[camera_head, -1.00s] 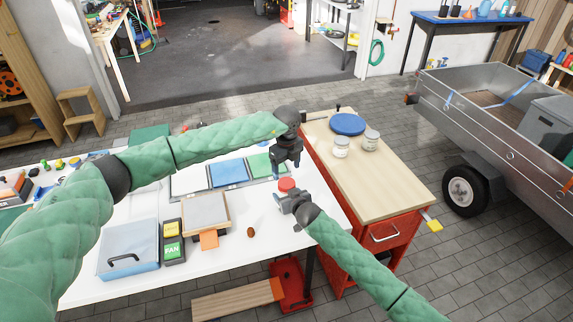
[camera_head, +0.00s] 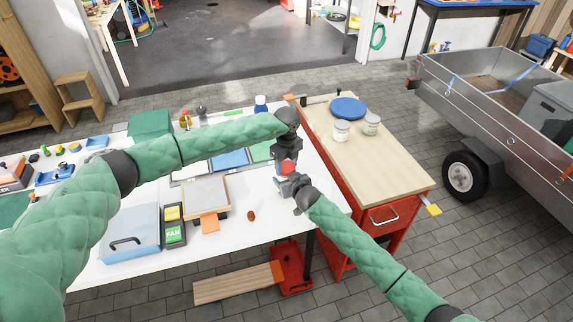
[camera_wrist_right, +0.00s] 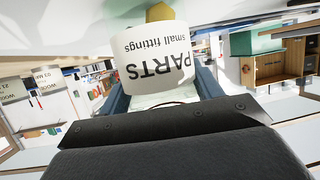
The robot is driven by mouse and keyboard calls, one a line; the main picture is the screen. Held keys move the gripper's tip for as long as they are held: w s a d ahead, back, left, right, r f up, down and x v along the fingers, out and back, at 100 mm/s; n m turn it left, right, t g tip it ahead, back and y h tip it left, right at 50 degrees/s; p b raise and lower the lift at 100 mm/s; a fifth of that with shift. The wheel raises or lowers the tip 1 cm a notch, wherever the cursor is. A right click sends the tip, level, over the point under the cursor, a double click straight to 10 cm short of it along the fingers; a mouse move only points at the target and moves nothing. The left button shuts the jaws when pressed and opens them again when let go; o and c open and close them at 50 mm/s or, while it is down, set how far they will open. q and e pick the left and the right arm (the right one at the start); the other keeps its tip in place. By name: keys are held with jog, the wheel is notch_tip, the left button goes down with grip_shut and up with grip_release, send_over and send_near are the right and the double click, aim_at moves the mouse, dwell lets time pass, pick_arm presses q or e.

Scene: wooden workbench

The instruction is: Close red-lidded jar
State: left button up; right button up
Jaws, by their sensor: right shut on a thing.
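The red-lidded jar shows in the head view as a red lid (camera_head: 287,167) just under my left gripper (camera_head: 286,158), with its body mostly hidden by the grippers. My right gripper (camera_head: 290,185) is shut on the jar from the front right. The right wrist view shows the white jar body (camera_wrist_right: 155,62) between the blue fingers, its "PARTS small fittings" label upside down in the picture. My left gripper points down at the lid from above. Its fingertips are too small and overlapped to tell whether they are open or grip the lid.
The white table (camera_head: 240,236) holds a blue bin (camera_head: 130,240), a FAN box (camera_head: 174,236), trays and a small brown object (camera_head: 251,215). A red cart (camera_head: 385,222) on the right carries two white jars (camera_head: 341,131) (camera_head: 371,124) and a blue disc (camera_head: 347,108).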

pick_arm(q)
jog(key=shift+c, duration=0.6)
jog(key=m, duration=1.3)
jog(key=o, duration=1.1)
jog(key=shift+r, duration=2.25)
